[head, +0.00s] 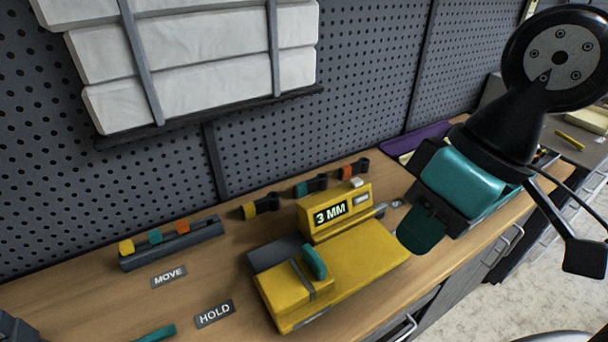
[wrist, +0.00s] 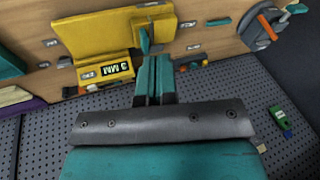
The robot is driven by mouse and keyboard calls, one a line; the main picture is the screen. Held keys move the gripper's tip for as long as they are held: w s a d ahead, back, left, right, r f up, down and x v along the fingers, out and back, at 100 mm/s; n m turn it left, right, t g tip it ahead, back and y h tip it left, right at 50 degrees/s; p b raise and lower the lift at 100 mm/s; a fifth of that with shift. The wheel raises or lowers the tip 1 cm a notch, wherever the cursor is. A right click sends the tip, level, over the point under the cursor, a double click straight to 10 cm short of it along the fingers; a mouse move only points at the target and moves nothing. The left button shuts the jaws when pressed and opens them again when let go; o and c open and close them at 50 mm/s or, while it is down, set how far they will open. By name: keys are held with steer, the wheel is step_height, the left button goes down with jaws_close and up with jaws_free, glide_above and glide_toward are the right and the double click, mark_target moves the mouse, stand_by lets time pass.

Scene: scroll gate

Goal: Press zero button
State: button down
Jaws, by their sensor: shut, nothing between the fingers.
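A yellow device (head: 345,262) with a dark "3 MM" display (head: 330,214) sits on the wooden bench. A small grey label (head: 361,199), its text too small to read surely, is right of the display. A pale button (head: 357,183) sits on top of the housing above that label. The device also shows in the wrist view (wrist: 105,35), with its display (wrist: 117,69). My gripper (head: 414,241) is right of the device in the head view, above the bench. In the wrist view its teal fingers (wrist: 154,64) are together and empty, beside the display. I cannot tell touch there.
A teal lever (head: 314,262) stands on the device's front block. Left are a grey rack (head: 172,244) with coloured tabs, and MOVE (head: 169,277) and HOLD (head: 214,314) labels. Clips (head: 310,186) lie behind the device. A pegboard wall (head: 360,90) rises behind the bench.

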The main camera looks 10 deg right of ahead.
steer(key=shift+w+a, duration=0.25)
steer(key=w+a+n+t+y+p, duration=0.1)
steer(key=w+n+t+y+p, duration=0.3)
steer(key=w, duration=1.1)
steer(key=w+d+f+n+t+h+p, duration=0.1)
steer(key=w+d+f+n+p, duration=0.1)
steer(key=w, duration=0.4)
steer(key=w+d+f+n+t+h+p, duration=0.2)
steer(key=w+n+p, duration=0.1)
steer(key=w, duration=0.3)
steer(key=shift+w+d+f+t+p, duration=0.25)
steer(key=shift+f+t+p, duration=0.05)
steer(key=shift+f+p, duration=0.05)
steer(key=b, duration=0.5)
glide_above(356, 182)
step_height(356, 182, down, 8)
steer(key=shift+r, duration=0.15)
steer(key=shift+f+b, duration=0.5)
steer(key=shift+f, duration=0.05)
